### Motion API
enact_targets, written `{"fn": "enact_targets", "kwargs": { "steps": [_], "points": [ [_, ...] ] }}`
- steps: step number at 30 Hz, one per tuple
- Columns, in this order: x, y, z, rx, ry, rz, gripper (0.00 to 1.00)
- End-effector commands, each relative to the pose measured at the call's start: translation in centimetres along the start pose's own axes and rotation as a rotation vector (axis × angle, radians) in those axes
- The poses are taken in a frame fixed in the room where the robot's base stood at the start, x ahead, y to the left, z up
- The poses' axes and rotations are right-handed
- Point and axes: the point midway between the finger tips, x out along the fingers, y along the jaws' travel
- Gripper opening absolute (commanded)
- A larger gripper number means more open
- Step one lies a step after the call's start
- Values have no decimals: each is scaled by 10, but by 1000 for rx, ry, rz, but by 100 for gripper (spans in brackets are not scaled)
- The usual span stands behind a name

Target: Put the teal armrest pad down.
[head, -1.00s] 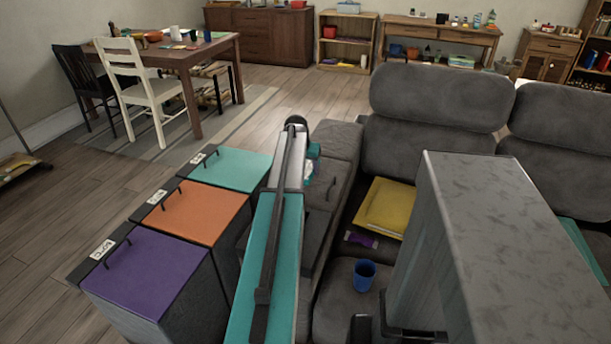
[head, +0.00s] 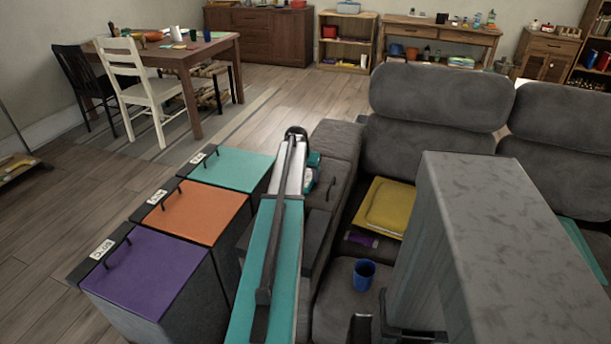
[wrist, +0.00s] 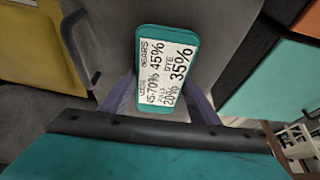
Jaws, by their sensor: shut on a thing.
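The teal armrest pad (wrist: 169,31) is a small rounded slab with a white printed label on its face. My gripper (wrist: 165,88) is shut on it, one finger at each side in the wrist view. Behind the pad in that view is the grey armrest (wrist: 215,30) with a dark handle. In the head view the pad (head: 314,158) shows just right of my arm's end, over or on the sofa armrest (head: 338,145). My arm hides most of the gripper there. I cannot tell whether the pad touches the armrest.
Left of the armrest stand bins with purple (head: 145,270), orange (head: 200,213) and teal (head: 232,172) lids with handles. On the sofa seats lie a yellow folder-like item (head: 385,207) and a blue cup (head: 364,272).

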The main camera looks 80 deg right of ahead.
Motion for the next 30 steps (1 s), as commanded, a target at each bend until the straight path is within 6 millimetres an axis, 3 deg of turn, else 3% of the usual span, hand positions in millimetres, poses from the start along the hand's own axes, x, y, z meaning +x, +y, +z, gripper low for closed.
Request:
{"fn": "enact_targets", "kwargs": {
  "steps": [1,4,17,23,30],
  "points": [
    [1,0,0,0,0,0,59],
    [0,0,0,0,0,0,74],
    [-4,0,-1,0,0,0,74],
    [-20,0,0,0,1,-1,74],
    [-57,0,0,-1,2,-1,74]
  ]
}}
